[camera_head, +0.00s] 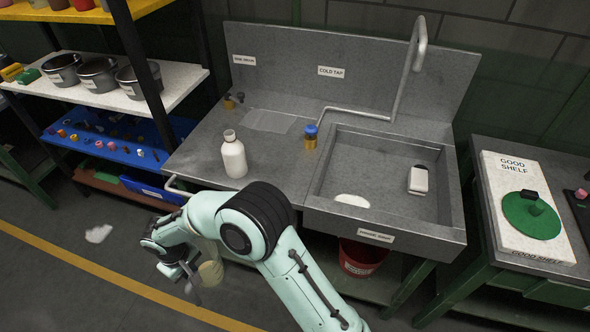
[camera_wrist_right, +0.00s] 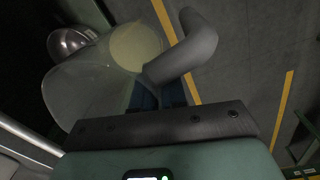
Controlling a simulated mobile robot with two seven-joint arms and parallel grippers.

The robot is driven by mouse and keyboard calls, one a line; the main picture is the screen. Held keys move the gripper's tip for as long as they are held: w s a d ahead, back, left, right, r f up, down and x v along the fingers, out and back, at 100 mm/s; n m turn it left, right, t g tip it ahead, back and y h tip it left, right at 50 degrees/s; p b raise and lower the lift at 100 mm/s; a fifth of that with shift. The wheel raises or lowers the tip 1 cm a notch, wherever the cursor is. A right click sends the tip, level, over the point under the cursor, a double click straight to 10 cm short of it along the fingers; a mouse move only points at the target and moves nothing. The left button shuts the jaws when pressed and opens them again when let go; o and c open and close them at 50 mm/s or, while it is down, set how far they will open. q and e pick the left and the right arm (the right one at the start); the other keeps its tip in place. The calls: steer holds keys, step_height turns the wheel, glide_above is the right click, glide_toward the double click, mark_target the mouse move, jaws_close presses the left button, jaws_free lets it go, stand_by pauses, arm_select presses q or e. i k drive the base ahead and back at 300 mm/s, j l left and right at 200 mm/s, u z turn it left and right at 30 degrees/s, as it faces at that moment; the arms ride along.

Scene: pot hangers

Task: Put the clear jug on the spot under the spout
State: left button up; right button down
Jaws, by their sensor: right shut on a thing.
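The clear jug (camera_wrist_right: 85,88) is held in my right gripper (camera_wrist_right: 172,95), which is shut on its thick grey handle (camera_wrist_right: 188,48). The jug is see-through, with a pale yellow round end. In the head view my right gripper (camera_head: 185,272) is low over the floor in front of the counter, with the jug (camera_head: 211,270) beside it, partly hidden by my arm. The spout (camera_head: 418,45) is a tall curved grey tap pipe above the sink (camera_head: 330,180). No marked spot under it is clear to me. My left gripper is not in view.
A white bottle (camera_head: 234,158) and a blue-capped brass valve (camera_head: 310,136) stand on the counter left of the sink. A white block with a dark end (camera_head: 418,180) and a white oval (camera_head: 352,200) are in the sink. A shelf rack (camera_head: 180,82) stands left.

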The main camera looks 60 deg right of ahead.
mark_target(377, 193)
steer(key=k+z, duration=0.1)
steer(key=z, duration=0.35)
steer(key=k+l+z, duration=0.1)
steer(key=z, duration=0.35)
steer(key=l+z, duration=0.2)
steer(key=z, duration=0.2)
steer(key=k, duration=0.05)
